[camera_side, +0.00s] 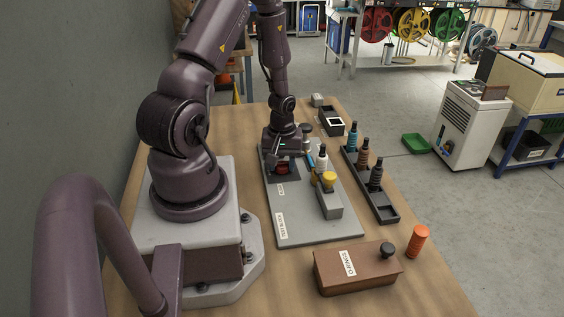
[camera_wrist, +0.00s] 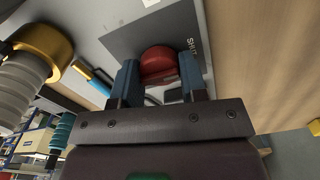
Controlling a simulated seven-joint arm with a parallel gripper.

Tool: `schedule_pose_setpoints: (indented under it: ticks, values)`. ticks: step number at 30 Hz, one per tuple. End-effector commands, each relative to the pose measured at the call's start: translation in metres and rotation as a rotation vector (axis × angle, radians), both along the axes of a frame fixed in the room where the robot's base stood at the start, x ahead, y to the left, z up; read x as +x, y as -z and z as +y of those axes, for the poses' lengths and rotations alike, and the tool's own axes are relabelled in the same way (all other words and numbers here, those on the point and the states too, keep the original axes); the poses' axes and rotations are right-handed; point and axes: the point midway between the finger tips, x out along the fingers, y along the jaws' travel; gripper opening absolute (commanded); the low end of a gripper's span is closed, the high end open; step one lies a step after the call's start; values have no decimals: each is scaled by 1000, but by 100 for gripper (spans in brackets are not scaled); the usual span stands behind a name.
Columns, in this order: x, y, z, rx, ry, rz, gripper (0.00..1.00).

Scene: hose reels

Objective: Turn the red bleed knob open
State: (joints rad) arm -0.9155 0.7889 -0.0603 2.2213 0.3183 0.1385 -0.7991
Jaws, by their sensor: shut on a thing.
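The red bleed knob (camera_side: 283,169) sits on a dark square plate on the grey panel (camera_side: 300,226). In the wrist view the red knob (camera_wrist: 159,64) lies between the two blue-grey fingers of my gripper (camera_wrist: 160,78). My gripper (camera_side: 283,160) points down over the knob in the side view and is shut on it. The word "SHUT" is printed on the dark plate (camera_wrist: 130,35) beside the knob. The fingers and palm hide part of the knob and the plate's other markings.
A grey block with a yellow-topped fitting (camera_side: 329,181) and a white-topped bottle (camera_side: 322,158) stand right of the knob. A dark rack (camera_side: 385,212) holds teal, brown and black bottles. A brown box (camera_side: 345,273) and an orange cylinder (camera_side: 418,240) stand at the front right.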

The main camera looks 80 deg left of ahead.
Motion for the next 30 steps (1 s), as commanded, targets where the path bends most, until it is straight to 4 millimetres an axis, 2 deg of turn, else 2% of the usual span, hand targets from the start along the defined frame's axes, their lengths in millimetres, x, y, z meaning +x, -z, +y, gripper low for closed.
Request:
schedule_pose_setpoints:
  ticks: [11,30]
  values:
    - [0,0,0,-1,209,1,16]
    - [1,0,-1,-2,815,1,16]
